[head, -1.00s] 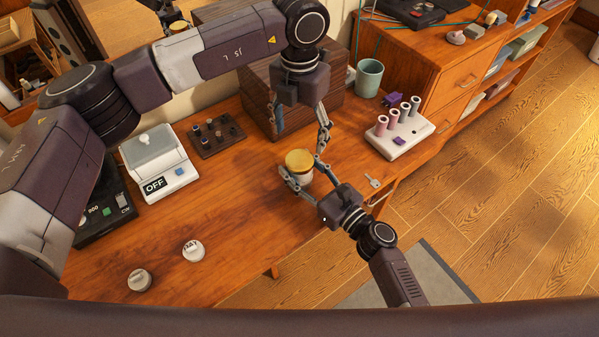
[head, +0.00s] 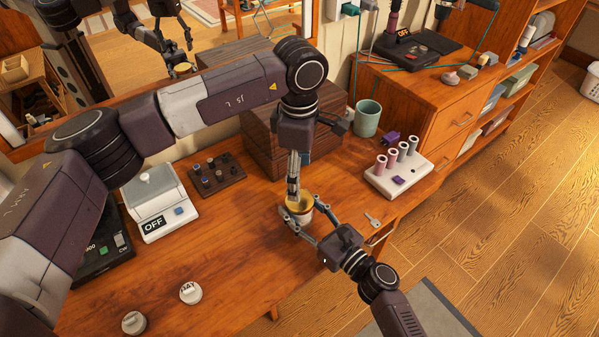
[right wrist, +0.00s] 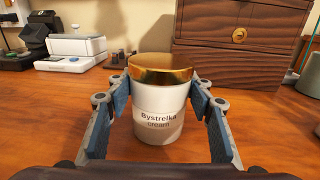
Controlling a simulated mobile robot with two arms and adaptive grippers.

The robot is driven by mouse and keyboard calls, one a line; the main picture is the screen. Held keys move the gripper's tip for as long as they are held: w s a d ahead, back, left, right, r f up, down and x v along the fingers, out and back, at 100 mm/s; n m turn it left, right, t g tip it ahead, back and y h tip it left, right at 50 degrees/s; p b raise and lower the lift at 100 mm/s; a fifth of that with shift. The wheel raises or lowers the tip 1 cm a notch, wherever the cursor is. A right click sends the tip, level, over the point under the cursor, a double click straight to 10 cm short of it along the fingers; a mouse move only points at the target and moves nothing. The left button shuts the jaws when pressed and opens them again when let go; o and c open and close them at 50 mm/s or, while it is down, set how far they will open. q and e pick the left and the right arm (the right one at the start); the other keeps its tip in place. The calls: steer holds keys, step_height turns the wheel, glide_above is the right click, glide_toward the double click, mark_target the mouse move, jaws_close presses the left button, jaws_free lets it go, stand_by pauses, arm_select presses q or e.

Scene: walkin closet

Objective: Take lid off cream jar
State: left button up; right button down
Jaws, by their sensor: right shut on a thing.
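The cream jar (right wrist: 158,119) is a white cylinder labelled "Bystrelka cream", standing upright on the wooden desk. Its gold lid (right wrist: 160,68) sits on top in the right wrist view. My right gripper (head: 301,218) is shut around the jar's sides below the lid; its blue pads also show in the right wrist view (right wrist: 160,100). My left gripper (head: 293,190) points down over the jar in the head view, its fingers seen edge-on and overlapping the lid. Its finger gap is hidden, and I cannot tell whether it touches the lid. It does not show in the right wrist view.
A dark wooden box (head: 262,145) stands behind the jar. A white holder with several rolls (head: 398,180), a key (head: 372,220) and a teal cup (head: 367,118) are to the right. A scale (head: 158,205) is left. The front middle of the desk is clear.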

mark_target(300, 211)
arm_select(q)
steer(key=m, duration=0.6)
steer(key=shift+m, duration=0.4)
steer(key=m, duration=0.6)
steer(key=shift+f, duration=4)
steer(key=shift+c, duration=0.3)
